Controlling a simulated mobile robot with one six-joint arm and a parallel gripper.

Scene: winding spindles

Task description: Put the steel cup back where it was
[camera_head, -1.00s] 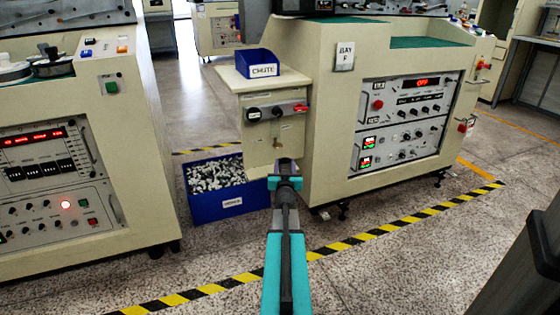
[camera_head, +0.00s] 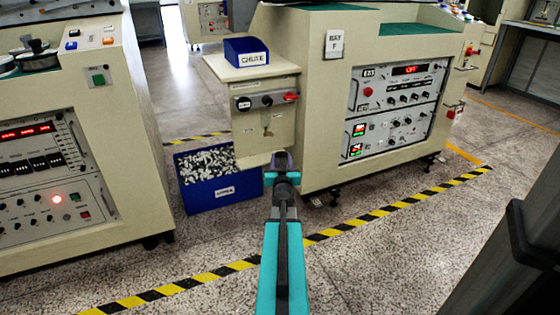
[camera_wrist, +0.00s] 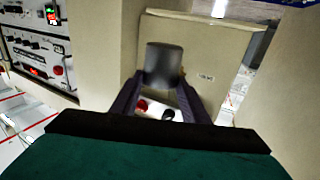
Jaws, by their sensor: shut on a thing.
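The steel cup (camera_wrist: 163,66) shows in the wrist view as a dark grey cylinder between the fingers of my gripper (camera_wrist: 160,98). My gripper is shut on it, with one finger on each side. In the head view my gripper (camera_head: 283,158) is in front of the lower part of a cream side box with knobs (camera_head: 266,125). The cup cannot be made out clearly there, and its inside is hidden.
A blue bin marked CHUTE (camera_head: 247,52) stands on the shelf (camera_head: 220,66) above the side box. A blue crate (camera_head: 225,194) of small pale parts sits on the floor, left of my gripper. Cream consoles stand on both sides. Striped floor tape (camera_head: 345,226) crosses the open floor.

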